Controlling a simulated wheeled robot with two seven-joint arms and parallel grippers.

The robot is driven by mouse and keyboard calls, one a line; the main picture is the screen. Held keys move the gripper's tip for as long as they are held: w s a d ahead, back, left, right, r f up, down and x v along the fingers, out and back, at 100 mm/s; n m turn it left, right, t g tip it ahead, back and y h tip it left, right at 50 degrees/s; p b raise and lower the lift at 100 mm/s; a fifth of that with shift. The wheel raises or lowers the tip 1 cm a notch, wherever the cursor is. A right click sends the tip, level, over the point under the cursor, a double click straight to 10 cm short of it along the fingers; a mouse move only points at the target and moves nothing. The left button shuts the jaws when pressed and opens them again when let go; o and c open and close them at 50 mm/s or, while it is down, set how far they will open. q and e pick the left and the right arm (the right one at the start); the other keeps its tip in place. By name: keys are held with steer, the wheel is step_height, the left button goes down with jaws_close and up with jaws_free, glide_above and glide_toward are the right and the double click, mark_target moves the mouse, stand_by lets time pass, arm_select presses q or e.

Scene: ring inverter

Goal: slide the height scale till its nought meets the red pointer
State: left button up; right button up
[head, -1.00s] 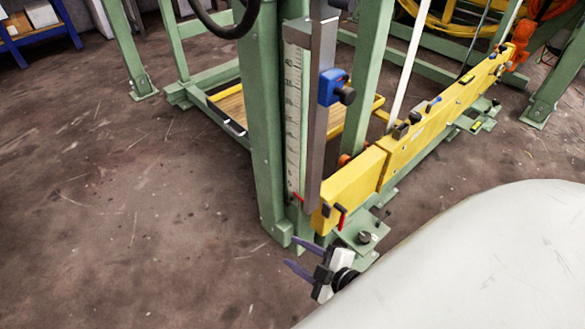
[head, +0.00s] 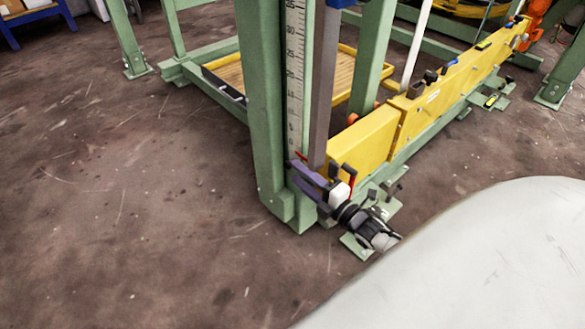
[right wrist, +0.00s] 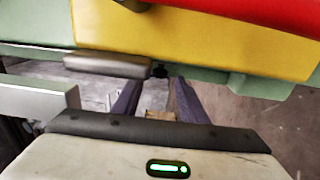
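The height scale (head: 295,75) is a white strip with black marks, running up the green post (head: 262,100). A small red piece, seemingly the pointer (head: 300,155), sits near its visible lower end. Where the nought lies I cannot make out. My right gripper (head: 294,176) has purple fingers just below the red piece, in front of the post's foot; contact cannot be told. In the right wrist view its fingers (right wrist: 152,88) are apart with nothing clearly between them. A grey rounded piece (right wrist: 107,65) and a small dark knob (right wrist: 159,71) lie just beyond the fingertips. My left gripper is out of view.
A grey upright bar (head: 325,80) stands right of the scale. Green floor plates (head: 375,215) lie below. The brown floor (head: 120,230) at left is clear.

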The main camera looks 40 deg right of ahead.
steer(key=shift+w+a+b, duration=0.1)
steer(key=shift+w+b, duration=0.3)
steer(key=shift+w, duration=1.45)
jaws_close()
